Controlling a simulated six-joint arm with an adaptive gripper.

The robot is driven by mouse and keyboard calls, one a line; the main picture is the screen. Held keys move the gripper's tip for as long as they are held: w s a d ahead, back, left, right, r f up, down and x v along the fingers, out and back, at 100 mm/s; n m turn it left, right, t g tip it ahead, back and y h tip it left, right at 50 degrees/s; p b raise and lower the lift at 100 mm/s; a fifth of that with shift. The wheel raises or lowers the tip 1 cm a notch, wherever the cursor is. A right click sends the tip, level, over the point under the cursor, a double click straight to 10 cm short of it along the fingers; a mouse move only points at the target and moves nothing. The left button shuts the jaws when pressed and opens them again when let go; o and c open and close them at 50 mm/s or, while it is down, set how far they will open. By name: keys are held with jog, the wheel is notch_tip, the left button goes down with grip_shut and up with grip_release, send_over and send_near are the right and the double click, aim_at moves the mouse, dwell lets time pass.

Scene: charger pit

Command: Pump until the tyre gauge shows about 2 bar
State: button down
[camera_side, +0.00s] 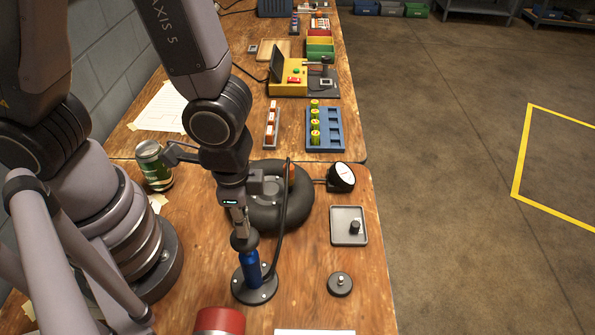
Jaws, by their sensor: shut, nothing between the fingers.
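The hand pump (250,272) stands upright, with a blue barrel on a round dark base and a dark knob (244,240) on top. My gripper (240,228) is shut and points down right above the knob; its tips look to be at the knob, but I cannot tell if they touch. The black tyre (293,211) lies flat behind the pump, partly hidden by my gripper. A black hose (284,222) arches between pump and tyre. The round black gauge (342,177) with a white face sits right of the tyre; its reading is too small to make out.
A grey tray (341,212) holds a small black knob. A round dark disc (341,284) and a red cylinder (219,320) are near the front. A green can (154,170) stands left of the tyre. Behind are a blue battery rack (334,135) and a yellow box (288,90).

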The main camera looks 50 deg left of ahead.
dwell(1.4)
jog(key=shift+f, duration=0.1)
dwell(0.5)
dwell(1.2)
dwell(0.5)
jog(key=shift+f, duration=1.6)
jog(key=shift+r, duration=1.7)
notch_tip(320, 180, up, 7)
